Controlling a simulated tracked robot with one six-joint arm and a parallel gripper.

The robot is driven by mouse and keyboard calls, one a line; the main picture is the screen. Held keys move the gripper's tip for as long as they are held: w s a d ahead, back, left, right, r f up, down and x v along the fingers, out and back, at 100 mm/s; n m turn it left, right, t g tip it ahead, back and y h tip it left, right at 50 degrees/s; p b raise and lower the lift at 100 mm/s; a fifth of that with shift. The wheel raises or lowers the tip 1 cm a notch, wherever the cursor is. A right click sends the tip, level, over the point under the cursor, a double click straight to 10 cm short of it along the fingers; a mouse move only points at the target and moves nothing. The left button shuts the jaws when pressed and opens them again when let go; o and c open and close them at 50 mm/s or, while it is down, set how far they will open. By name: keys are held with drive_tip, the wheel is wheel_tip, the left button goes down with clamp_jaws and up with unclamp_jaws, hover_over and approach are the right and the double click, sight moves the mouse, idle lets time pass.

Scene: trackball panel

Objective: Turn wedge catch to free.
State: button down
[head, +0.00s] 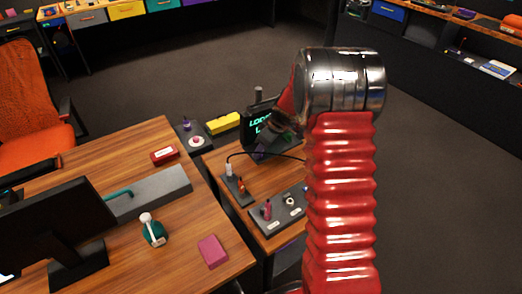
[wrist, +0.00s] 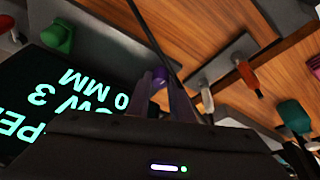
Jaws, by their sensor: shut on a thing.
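My gripper (wrist: 178,100) points down beside the black display panel, its fingers closed around a small purple piece (wrist: 158,78). I take this piece to be the wedge catch, but the fingers hide most of it and its angle cannot be read. In the head view my gripper (head: 262,148) is in front of the display (head: 260,126), which shows glowing cyan text, and the purple piece is hard to separate from the fingers. The display (wrist: 62,105) also shows in the wrist view, with its text upside down.
A dark cable (head: 275,154) arcs close to my gripper. An orange lever (head: 241,187) and a grey panel (head: 280,210) with a pink lever (head: 267,210) stand nearer on the wooden top. A yellow box (head: 223,123) lies left of the display. A monitor (head: 55,220) stands at left.

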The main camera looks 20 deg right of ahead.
drive_tip(key=shift+d+n, duration=0.1)
drive_tip(key=shift+n, duration=0.7)
drive_tip(key=c, duration=1.6)
unclamp_jaws()
drive_tip(key=shift+o, duration=0.2)
drive_tip(key=v, duration=1.3)
drive_tip(key=shift+w+d+r+g, duration=0.2)
drive_tip(key=shift+d+r+g, duration=0.1)
